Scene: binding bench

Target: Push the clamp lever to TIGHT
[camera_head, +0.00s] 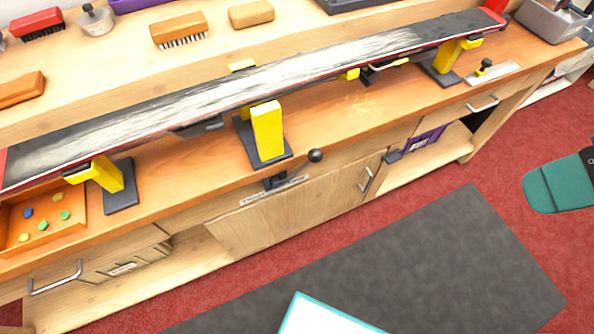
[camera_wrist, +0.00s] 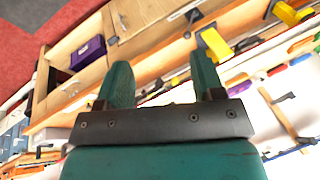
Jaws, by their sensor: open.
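The clamp lever (camera_head: 316,155) is a short arm with a round black knob on the bench's front edge, above the cupboard door. It leans up and to the right from a dark pivot over a pale label strip (camera_head: 256,196), whose lettering I cannot read. The lever also shows small near the top of the wrist view (camera_wrist: 187,35). My gripper (camera_wrist: 160,62) is open, with two teal fingers apart and nothing between them. It is away from the lever. A teal part, apparently of my gripper end, shows at the right edge of the head view, right of the bench.
A long grey ski (camera_head: 250,88) lies across yellow supports (camera_head: 267,130) on the wooden bench. An orange tray (camera_head: 70,212) with small coloured pieces is at left. A purple box (camera_head: 425,143) sits on an open shelf.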

